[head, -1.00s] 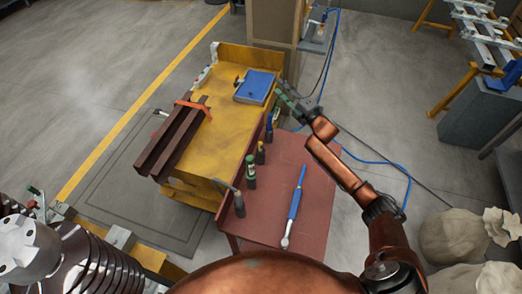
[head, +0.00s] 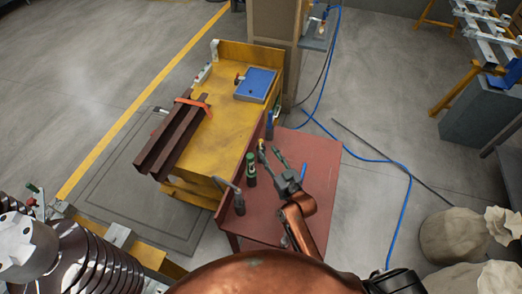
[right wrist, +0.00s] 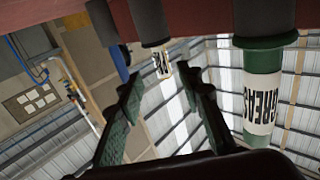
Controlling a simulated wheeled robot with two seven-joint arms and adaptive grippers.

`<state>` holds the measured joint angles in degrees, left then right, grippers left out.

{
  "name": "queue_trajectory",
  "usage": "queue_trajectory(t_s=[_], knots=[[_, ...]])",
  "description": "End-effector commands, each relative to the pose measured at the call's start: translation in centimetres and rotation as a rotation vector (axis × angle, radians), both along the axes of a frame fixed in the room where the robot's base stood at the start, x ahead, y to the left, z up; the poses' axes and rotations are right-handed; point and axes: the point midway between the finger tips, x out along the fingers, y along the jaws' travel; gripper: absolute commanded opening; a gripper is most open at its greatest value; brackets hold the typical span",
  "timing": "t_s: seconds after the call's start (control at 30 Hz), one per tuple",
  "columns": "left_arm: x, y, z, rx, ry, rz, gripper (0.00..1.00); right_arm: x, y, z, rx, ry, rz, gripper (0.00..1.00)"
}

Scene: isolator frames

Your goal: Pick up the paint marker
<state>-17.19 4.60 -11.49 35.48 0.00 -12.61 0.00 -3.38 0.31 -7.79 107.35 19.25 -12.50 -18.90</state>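The small upright tube with yellow and a pale lettered label that I take for the paint marker (head: 261,143) stands in a dark holder along the left edge of the red bench. It shows in the right wrist view (right wrist: 162,63), its label facing me but too small to read. My right gripper (head: 269,151) is open, its fingertips close to the marker in the head view. In the right wrist view the marker shows between the two fingertips (right wrist: 163,82), a little beyond them; nothing is held. My left gripper is not in view.
A green-capped grease tube (head: 250,170) stands close beside the marker, large in the right wrist view (right wrist: 262,95). A blue-handled item (head: 270,125) and a grey tool (head: 238,200) share that edge of the red bench (head: 325,165). The yellow table (head: 225,130) lies to the left.

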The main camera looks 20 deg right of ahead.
Motion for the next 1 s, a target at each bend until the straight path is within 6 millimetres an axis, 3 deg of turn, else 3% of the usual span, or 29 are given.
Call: queue_trajectory(t_s=[0.5, 0.77, 1.0], knots=[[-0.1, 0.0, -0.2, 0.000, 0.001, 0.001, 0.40, 6.2, 1.6, 0.5, -0.005, -0.002, 0.001, 0.34], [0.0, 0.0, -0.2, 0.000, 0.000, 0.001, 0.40, 6.4, 1.7, 0.5, -0.005, -0.001, 0.001, 0.34], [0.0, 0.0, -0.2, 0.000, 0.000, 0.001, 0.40, 6.4, 1.7, 0.5, -0.006, -0.001, 0.001, 0.18]])
